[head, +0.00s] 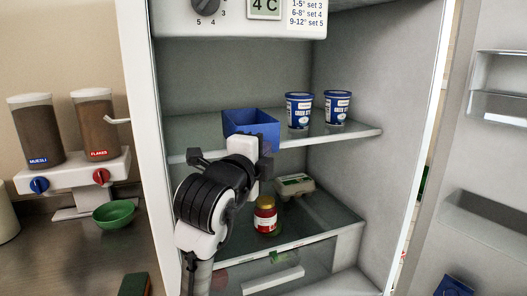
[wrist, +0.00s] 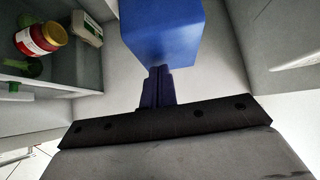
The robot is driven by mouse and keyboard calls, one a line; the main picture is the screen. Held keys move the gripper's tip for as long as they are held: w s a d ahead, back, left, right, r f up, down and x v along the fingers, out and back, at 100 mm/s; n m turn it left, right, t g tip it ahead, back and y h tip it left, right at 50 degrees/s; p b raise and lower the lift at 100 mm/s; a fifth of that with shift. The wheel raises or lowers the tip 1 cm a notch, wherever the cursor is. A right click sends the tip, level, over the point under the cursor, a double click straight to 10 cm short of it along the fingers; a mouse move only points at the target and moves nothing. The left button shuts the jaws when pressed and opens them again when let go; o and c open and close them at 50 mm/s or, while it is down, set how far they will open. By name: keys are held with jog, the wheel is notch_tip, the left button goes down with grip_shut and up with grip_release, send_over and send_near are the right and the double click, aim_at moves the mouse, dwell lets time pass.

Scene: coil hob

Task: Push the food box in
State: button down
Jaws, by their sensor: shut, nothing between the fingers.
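The food box is an open-topped blue box (head: 250,117) on the fridge's upper shelf (head: 357,133), at the shelf's front edge. It also shows at the top of the wrist view (wrist: 165,32). My gripper (wrist: 158,72) is shut and empty, its fingertips right at the box's near lower edge. I cannot tell whether they touch it. In the head view my wrist and hand stand in front of the box and hide its lower part.
Two blue-and-white tubs (head: 299,110) stand right of the box. Below are a red-labelled jar (head: 265,215) and a carton (head: 294,186). The open fridge door (head: 490,170) is at right. Cereal dispensers (head: 95,125) and a green bowl (head: 114,214) are at left.

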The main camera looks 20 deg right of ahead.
jog(key=w, duration=0.6)
jog(key=shift+w+a+b, duration=0.2)
jog(key=shift+w+b, duration=0.1)
jog(key=shift+w, duration=0.1)
